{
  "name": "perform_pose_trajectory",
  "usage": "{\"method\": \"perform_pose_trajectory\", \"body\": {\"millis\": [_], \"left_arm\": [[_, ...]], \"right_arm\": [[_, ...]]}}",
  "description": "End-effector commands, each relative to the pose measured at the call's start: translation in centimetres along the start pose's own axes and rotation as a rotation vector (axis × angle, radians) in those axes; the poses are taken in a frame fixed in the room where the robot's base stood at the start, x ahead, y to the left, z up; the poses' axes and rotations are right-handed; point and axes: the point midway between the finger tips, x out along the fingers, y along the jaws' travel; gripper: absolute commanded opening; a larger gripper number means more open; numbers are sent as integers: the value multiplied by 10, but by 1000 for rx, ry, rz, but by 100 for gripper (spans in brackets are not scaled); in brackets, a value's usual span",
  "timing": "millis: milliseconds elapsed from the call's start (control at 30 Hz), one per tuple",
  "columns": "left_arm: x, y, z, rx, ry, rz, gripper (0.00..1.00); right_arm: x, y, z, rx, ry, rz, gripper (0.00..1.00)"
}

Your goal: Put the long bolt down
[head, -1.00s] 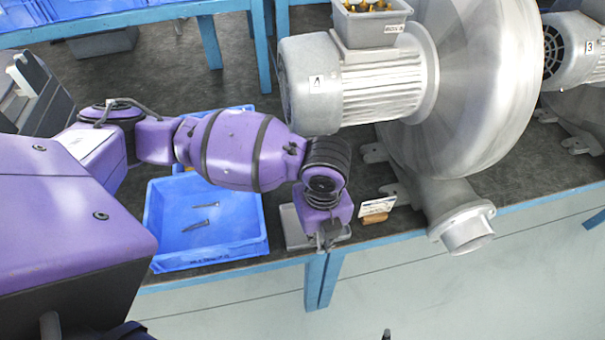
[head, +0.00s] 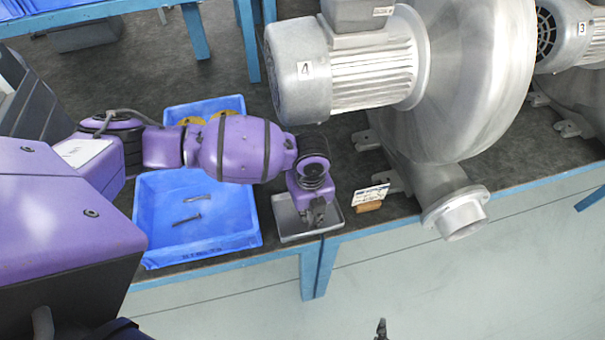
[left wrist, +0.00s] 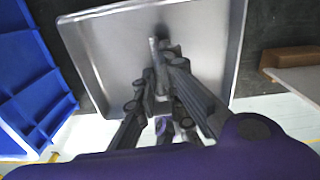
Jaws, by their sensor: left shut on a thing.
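My left gripper (head: 313,217) is over the grey metal tray (head: 282,227) near the bench's front edge. In the left wrist view the gripper (left wrist: 160,92) is shut on a thin grey bolt (left wrist: 153,47), whose end sticks out past the fingertips over the tray (left wrist: 98,45). The fingers hide the rest of the bolt. I cannot tell whether the bolt touches the tray floor. A small dark tip at the bottom of the head view looks like my right gripper (head: 381,328); its jaws are too small to read.
A blue bin (head: 165,245) with two dark bolts (head: 192,218) stands left of the tray. A smaller blue bin (head: 232,103) with yellow things is behind it. A label card (head: 371,194) on a wooden block and the large blower (head: 460,90) are on the right.

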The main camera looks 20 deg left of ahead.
Motion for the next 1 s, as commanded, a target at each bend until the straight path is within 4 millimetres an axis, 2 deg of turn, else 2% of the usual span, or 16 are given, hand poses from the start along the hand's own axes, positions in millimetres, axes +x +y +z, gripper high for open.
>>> {"method": "perform_pose_trajectory", "body": {"millis": [233, 267, 400, 733, 867, 1000], "left_arm": [[2, -1, 1, 0, -2, -1, 0], [3, -1, 1, 0, -2, -1, 11], [2, -1, 1, 0, -2, -2, 28], [-1, -1, 1, 0, -3, -3, 28], [-16, -2, 2, 1, -3, -5, 28], [-41, -2, 2, 0, -4, -6, 28]], "right_arm": [[0, 0, 2, 0, -2, 1, 100], [0, 0, 1, 0, -1, 1, 100], [0, 1, 2, 0, -2, 1, 100], [-3, 1, 3, 2, -5, 3, 100], [-3, 1, 2, 2, -4, 3, 100], [-3, 1, 1, 2, -2, 3, 100]]}}
